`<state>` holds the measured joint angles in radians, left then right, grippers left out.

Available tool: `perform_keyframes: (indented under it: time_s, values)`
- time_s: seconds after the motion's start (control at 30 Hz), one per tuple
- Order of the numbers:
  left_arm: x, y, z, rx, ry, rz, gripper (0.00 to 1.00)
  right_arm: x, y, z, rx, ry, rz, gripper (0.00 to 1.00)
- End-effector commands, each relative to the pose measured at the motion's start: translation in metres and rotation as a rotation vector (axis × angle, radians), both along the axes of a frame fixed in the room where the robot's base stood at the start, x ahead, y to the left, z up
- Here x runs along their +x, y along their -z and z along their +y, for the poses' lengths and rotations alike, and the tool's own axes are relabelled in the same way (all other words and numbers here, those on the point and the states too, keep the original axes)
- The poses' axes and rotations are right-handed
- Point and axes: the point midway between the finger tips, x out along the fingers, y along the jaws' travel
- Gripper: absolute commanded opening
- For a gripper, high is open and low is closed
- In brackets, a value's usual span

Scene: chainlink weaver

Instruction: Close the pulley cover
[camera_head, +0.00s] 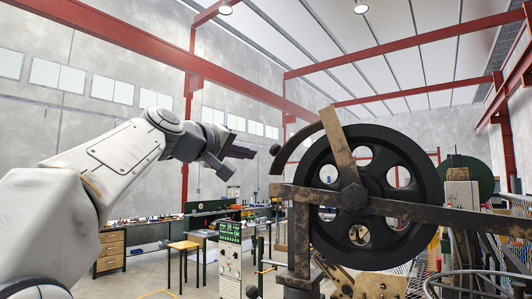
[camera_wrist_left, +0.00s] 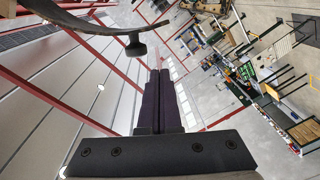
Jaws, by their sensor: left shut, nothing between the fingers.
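The pulley cover (camera_head: 302,140) is a dark curved guard on a brown metal arm. It stands raised at the upper left of the black spoked pulley wheel (camera_head: 425,180), and much of the rim is uncovered. A small dark knob (camera_head: 275,150) sticks out from its outer side. My left gripper (camera_head: 252,153) is shut and empty, just left of the knob with an apparent small gap. In the left wrist view the shut fingers (camera_wrist_left: 158,74) point up the picture, and the cover (camera_wrist_left: 85,22) with its knob (camera_wrist_left: 135,47) is at upper left. My right gripper is out of view.
A rusty horizontal bar (camera_head: 400,207) crosses in front of the wheel. A control box with a green display (camera_head: 230,232) stands below my left arm. Workbenches and a wooden stool (camera_head: 184,246) are farther back. The air around my left gripper looks clear apart from the cover.

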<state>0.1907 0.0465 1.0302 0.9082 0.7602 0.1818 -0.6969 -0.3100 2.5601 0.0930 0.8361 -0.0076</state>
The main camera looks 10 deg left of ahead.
Motion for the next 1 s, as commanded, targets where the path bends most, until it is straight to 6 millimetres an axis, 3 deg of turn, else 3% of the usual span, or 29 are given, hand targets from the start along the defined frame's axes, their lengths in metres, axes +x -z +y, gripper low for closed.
perform_keyframes:
  time_s: [0.03,0.1,0.4,0.87,1.0]
  values:
    - [0.012,-0.005,-0.006,-0.002,0.005,0.004,0.00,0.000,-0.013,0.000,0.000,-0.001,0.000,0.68]
    - [0.025,-0.004,-0.012,-0.002,0.004,0.004,0.00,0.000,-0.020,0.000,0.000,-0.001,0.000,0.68]
    - [0.018,0.020,-0.038,0.000,0.002,-0.001,0.00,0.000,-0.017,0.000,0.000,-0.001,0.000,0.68]
    - [0.018,0.024,-0.041,0.000,-0.001,-0.001,0.00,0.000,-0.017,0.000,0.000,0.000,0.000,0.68]
    - [0.017,0.033,-0.045,0.000,0.001,-0.001,0.00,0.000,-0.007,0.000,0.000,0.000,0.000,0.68]
